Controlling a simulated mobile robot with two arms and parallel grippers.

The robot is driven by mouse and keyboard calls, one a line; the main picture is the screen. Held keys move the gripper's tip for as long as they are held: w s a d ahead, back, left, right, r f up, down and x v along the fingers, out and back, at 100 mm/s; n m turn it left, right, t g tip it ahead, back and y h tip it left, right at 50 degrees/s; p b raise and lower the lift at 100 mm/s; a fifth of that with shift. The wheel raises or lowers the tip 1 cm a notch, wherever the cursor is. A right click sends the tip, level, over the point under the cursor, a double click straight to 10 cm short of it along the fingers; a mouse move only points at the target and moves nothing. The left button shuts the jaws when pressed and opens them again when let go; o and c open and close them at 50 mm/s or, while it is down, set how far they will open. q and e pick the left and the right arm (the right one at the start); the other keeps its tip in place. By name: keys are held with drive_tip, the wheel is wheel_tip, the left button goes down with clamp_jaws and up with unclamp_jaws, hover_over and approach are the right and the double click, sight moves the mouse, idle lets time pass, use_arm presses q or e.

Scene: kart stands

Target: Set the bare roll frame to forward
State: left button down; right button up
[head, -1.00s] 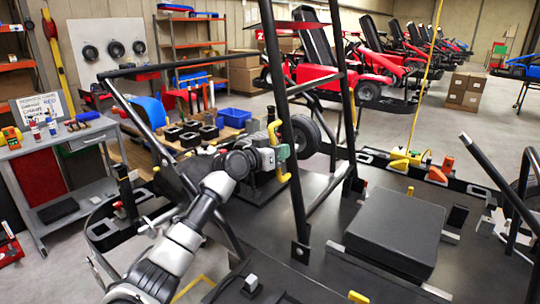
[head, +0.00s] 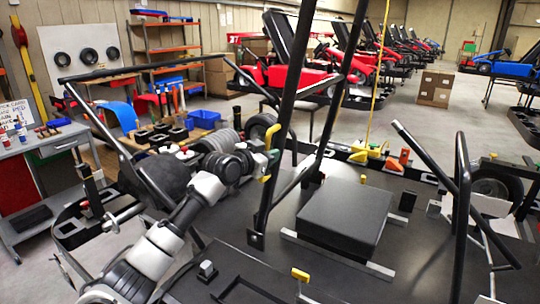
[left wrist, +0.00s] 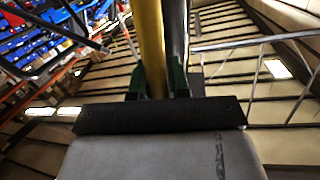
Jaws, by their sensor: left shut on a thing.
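The black tubular roll frame (head: 283,115) rises from the dark deck, its upright leaning to the right at the top. A second upright (head: 340,80) stands behind it. A yellow handle (head: 281,135) sits along the near upright. My left gripper (head: 269,160) is shut on this handle, with its arm reaching in from the lower left. In the left wrist view the yellow handle (left wrist: 151,45) runs between the green fingertips (left wrist: 157,80), beside a dark tube. The gripper hides the handle's middle. My right gripper is not in view.
A black padded box (head: 343,225) lies on the deck right of the frame. A smaller black hoop (head: 463,190) stands further right. Orange and yellow pieces (head: 365,155) sit along the deck's far edge. A grey workbench (head: 45,150) stands at left.

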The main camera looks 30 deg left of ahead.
use_arm(q)
drive_tip(key=shift+d, duration=0.1)
drive_tip(key=c, duration=1.1)
unclamp_jaws()
drive_tip(key=shift+d, duration=0.2)
drive_tip(key=shift+f, duration=0.1)
drive_tip(key=b+v, duration=0.4)
drive_tip(key=v, duration=0.6)
drive_tip(key=shift+s, duration=0.4)
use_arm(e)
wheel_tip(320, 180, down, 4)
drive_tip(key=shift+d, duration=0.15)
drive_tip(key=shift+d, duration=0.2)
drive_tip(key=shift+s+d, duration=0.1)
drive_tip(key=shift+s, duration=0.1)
